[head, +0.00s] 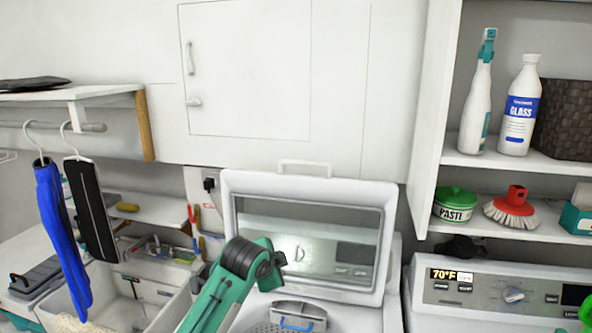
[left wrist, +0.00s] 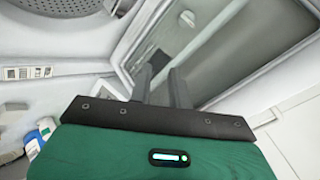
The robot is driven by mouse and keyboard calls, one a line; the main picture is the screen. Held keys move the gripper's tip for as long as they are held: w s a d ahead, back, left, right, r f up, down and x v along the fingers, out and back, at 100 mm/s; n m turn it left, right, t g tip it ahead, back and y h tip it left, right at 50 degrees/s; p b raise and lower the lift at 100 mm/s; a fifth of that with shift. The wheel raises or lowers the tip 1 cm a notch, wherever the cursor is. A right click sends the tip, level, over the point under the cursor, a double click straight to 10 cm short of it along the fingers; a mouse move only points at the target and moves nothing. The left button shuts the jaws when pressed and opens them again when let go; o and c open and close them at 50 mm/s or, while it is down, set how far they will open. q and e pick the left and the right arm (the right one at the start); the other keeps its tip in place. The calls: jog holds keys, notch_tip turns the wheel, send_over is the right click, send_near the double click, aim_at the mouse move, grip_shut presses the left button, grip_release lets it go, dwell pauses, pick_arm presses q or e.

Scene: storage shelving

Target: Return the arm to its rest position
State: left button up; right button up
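My left arm (head: 225,290), green with a black joint, rises from the bottom edge in the head view, in front of the open-lidded washer. Its gripper cannot be made out there. In the left wrist view my left gripper (left wrist: 160,72) shows two dark fingers with a gap between them and nothing held. The fingers point toward the washer's glass lid (left wrist: 185,45); whether they touch it cannot be told. My right gripper is not in view.
The washer's raised lid (head: 375,285) stands behind my arm. A sink (head: 115,310) is at left, below hanging blue and black items. At right are a control panel (head: 500,290) and shelves with a spray bottle (head: 475,105), a glass cleaner bottle (head: 520,105), a paste tub (head: 455,204) and a red brush (head: 515,200).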

pick_arm(q)
jog(key=s+a+f+n+g, duration=0.2)
jog(key=s+a+f+n, duration=0.2)
jog(key=s+f, duration=0.75)
jog(key=s+a+f+n+g+y, duration=0.1)
jog(key=s+a+f+n, duration=0.3)
jog(key=s, duration=0.7)
jog(key=s+a+f+n+g+y, duration=0.15)
jog(key=s+a+f, duration=0.35)
jog(key=s, duration=0.6)
jog(key=s+a+f+n+g+y, duration=0.1)
jog(key=s+a+f+n, duration=0.3)
jog(key=s, duration=0.7)
notch_tip(320, 180, down, 32)
jog(key=a+f+g+b, duration=0.1)
jog(key=b, duration=0.2)
jog(key=s+a+f+b, duration=0.1)
jog(key=s+f, duration=0.8)
jog(key=f, duration=0.1)
jog(key=s+a+f+g+b, duration=0.1)
jog(key=s+a+f, duration=0.1)
jog(key=s+f, duration=0.8)
jog(key=shift+s+a+f, duration=0.3)
jog(key=shift+f, duration=0.25)
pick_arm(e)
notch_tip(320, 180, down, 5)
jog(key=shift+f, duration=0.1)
